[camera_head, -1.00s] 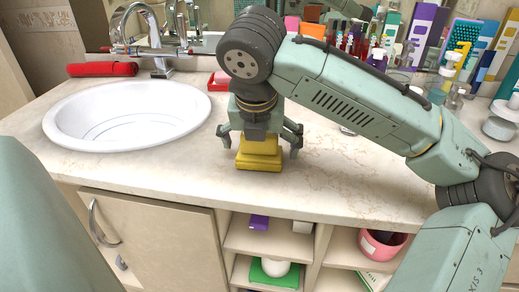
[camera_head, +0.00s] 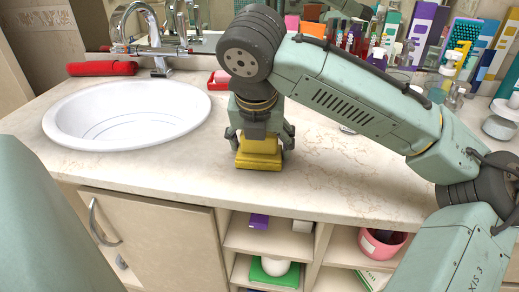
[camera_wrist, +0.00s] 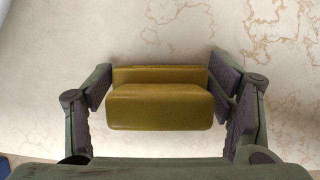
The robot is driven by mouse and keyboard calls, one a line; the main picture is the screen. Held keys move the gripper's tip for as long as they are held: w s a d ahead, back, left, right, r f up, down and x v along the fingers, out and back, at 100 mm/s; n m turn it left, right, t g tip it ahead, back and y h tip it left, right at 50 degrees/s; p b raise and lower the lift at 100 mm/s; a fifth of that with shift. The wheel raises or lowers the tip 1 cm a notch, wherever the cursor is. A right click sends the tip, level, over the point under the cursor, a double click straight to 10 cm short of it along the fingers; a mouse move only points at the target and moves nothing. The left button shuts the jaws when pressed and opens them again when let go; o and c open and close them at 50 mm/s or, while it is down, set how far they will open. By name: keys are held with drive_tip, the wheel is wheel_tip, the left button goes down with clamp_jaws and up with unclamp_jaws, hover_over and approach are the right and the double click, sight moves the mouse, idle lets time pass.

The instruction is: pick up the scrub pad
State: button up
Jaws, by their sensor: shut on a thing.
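The scrub pad (camera_head: 259,160) is a mustard-yellow block with a stepped, two-tier shape. It is at the front part of the counter, right of the sink, and seems to rest on the countertop. My gripper (camera_head: 260,146) points down over it, with a finger on its left and right sides. In the wrist view the scrub pad (camera_wrist: 160,106) lies between the dark ribbed finger pads of my gripper (camera_wrist: 165,98), which is shut on it. Its underside is hidden.
A white round sink (camera_head: 125,115) lies to the left, with a red rolled item (camera_head: 102,69) behind it. A small red box (camera_head: 219,80) stands behind my gripper. Bottles and boxes crowd the back right. The counter (camera_head: 330,180) is clear right of the pad.

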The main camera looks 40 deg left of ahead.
drive_tip(key=shift+r, duration=0.15)
drive_tip(key=shift+r, duration=0.6)
drive_tip(key=shift+s+a+r+b, duration=0.1)
drive_tip(key=shift+r+b, duration=0.1)
drive_tip(key=shift+r, duration=0.35)
drive_tip(key=shift+s+r+b, duration=0.1)
drive_tip(key=shift+r+b, duration=0.05)
drive_tip(key=shift+r, duration=0.35)
drive_tip(key=s+a, duration=0.2)
drive_tip(key=s, duration=0.2)
drive_tip(key=s+a+r+b, duration=0.1)
drive_tip(key=s+a, duration=0.1)
drive_tip(key=s, duration=0.3)
drive_tip(key=s+a+b, duration=0.1)
drive_tip(key=s+a, duration=0.1)
drive_tip(key=s, duration=0.3)
drive_tip(key=shift+s+a+r, duration=0.1)
drive_tip(key=shift+a+r, duration=0.1)
drive_tip(key=shift+a, duration=0.1)
drive_tip(key=o, duration=0.6)
drive_tip(key=shift+c, duration=0.2)
drive_tip(key=c, duration=0.4)
